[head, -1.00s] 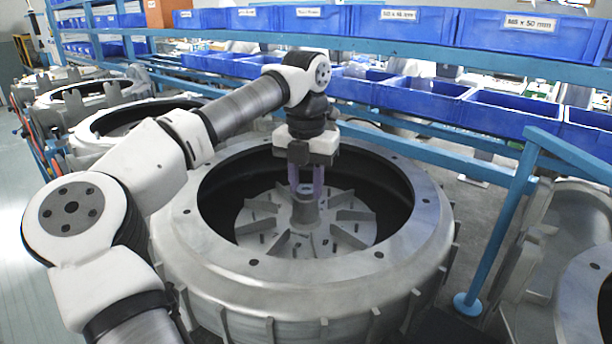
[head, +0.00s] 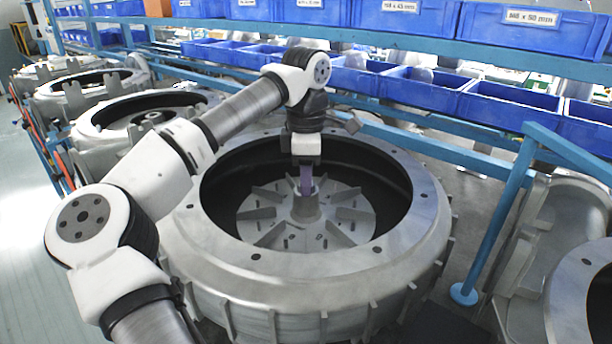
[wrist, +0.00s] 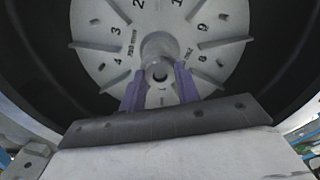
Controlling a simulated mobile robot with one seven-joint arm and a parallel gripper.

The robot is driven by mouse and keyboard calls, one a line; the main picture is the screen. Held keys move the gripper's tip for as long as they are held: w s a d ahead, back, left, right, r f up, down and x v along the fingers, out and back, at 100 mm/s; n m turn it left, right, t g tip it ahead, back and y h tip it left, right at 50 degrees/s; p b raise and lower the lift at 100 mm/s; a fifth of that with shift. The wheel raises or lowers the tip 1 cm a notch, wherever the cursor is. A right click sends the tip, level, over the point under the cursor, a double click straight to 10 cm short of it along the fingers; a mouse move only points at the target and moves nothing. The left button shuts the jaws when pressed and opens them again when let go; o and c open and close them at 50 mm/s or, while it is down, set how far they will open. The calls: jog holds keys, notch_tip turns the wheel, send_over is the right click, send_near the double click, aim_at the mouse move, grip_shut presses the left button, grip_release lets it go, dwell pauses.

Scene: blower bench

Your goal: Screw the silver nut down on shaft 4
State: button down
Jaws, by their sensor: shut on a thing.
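The silver nut (wrist: 158,73) shows in the wrist view as a small ring with a dark bore, between the two purple fingers at the hub's centre. My gripper (head: 306,188) points straight down over the hub (head: 305,208) of the open blower housing and is shut on the nut. The fingers also show in the wrist view (wrist: 160,84). In the head view the fingers hide the nut and the shaft top. How far down the nut sits cannot be told. The finned impeller disc (wrist: 98,30) around it bears printed numbers, including a 4.
The round metal housing rim (head: 400,245) surrounds my gripper, with a deep dark inner wall. Blue bins (head: 420,90) stand on a blue rack behind. A blue post (head: 495,220) stands at right. More housings (head: 150,105) stand at left.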

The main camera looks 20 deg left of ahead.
jog(key=m, duration=0.8)
jog(key=c, duration=1.3)
grip_release()
